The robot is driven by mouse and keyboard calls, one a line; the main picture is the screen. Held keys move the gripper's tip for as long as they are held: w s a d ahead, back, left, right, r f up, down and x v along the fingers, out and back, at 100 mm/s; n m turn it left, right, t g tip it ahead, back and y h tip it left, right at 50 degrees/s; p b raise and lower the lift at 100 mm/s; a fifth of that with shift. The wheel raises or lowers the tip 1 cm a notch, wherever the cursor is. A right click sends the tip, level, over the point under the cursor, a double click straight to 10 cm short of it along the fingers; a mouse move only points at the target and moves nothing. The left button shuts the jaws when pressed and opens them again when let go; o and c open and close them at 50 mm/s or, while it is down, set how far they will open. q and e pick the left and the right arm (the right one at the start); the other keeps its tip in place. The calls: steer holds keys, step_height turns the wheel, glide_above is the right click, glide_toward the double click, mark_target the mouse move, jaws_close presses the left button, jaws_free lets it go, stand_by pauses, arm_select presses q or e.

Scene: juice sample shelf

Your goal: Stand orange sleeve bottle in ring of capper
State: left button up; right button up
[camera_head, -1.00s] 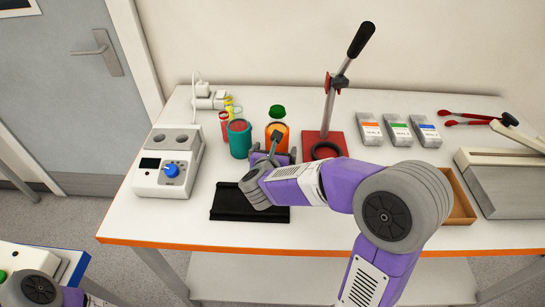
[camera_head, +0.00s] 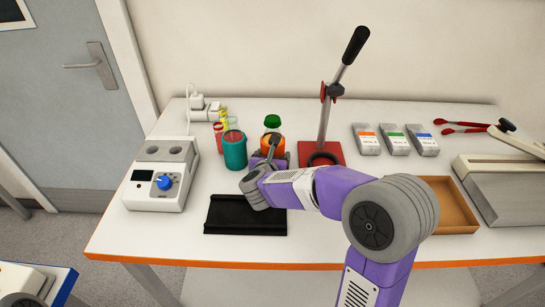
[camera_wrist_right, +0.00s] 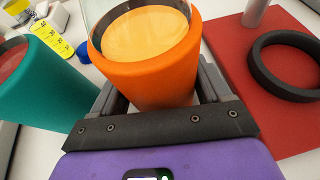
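The orange sleeve bottle (camera_head: 273,143) stands upright on the table, with clear glass and a green cap (camera_head: 272,121) above the sleeve. In the right wrist view the orange sleeve (camera_wrist_right: 160,70) fills the space between the fingers of my right gripper (camera_wrist_right: 163,88), with no clear gap at either side. The gripper looks shut on it. The capper (camera_head: 321,154) stands to the right, with a red base, a dark ring and a raised lever. Its ring (camera_wrist_right: 290,65) is empty, right of the bottle. My left gripper is out of view.
A teal sleeve bottle (camera_head: 235,150) stands close left of the orange one. A black tray (camera_head: 245,215) lies in front. A white device with a blue knob (camera_head: 160,178) is at left. Grey packets (camera_head: 394,140) and a brown tray (camera_head: 447,204) are at right.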

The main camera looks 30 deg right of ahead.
steer(key=c, duration=0.4)
steer(key=shift+r+p, duration=1.3)
steer(key=shift+r, duration=0.85)
steer(key=shift+c, duration=0.2)
steer(key=shift+f, duration=0.1)
